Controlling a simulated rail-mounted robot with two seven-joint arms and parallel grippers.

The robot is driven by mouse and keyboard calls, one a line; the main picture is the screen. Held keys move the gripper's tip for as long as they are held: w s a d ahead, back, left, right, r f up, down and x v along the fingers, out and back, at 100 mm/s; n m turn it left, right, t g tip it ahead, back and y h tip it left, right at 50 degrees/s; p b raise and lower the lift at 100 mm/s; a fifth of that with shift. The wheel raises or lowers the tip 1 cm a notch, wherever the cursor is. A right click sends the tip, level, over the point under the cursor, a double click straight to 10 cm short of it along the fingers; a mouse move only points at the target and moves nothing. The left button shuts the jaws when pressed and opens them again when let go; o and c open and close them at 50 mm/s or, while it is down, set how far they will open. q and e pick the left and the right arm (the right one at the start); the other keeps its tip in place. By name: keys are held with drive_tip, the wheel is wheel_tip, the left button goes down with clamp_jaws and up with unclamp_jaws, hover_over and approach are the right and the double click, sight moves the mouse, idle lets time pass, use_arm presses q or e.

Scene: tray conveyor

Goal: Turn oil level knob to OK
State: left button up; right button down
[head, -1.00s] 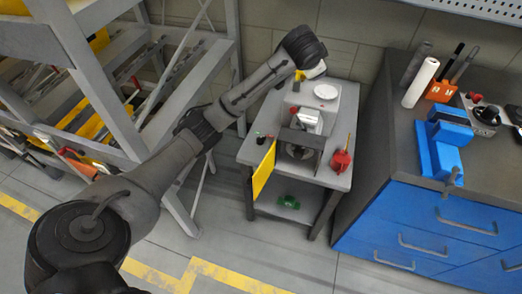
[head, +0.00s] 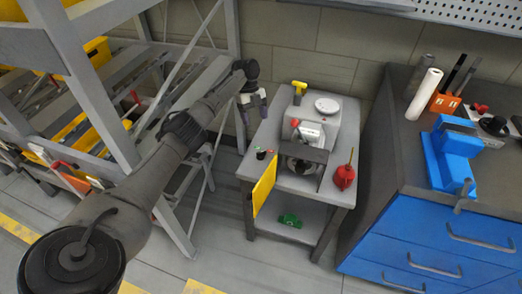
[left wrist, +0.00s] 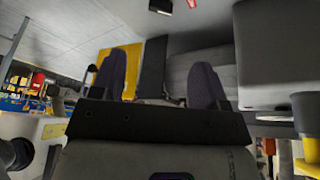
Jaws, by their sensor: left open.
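The small grey machine stand (head: 327,190) stands in the middle of the head view. A small black knob (head: 261,154) sits at its front left, beside small red and green spots; no label is readable. A yellow T-shaped handle (head: 299,88) stands upright at the back left of the machine and also shows in the left wrist view (left wrist: 305,120). My left gripper (head: 253,108) is open and empty, off the stand's left back side, apart from the knob and the handle. In the left wrist view its two fingers (left wrist: 158,80) are spread. My right gripper is not in view.
A yellow panel (head: 263,184) hangs at the stand's front left. A red oil can (head: 345,176) stands on its right. A green object (head: 289,219) lies on the lower shelf. A grey rack (head: 120,130) is close on the left, a blue-drawered bench (head: 420,225) on the right.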

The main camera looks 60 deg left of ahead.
sight(261, 154)
use_arm(q)
drive_tip(key=shift+m, duration=0.5)
drive_tip(key=b+x, duration=0.4)
drive_tip(key=x, duration=1)
drive_tip(key=shift+a+b, duration=0.1)
drive_tip(key=shift+b, duration=0.3)
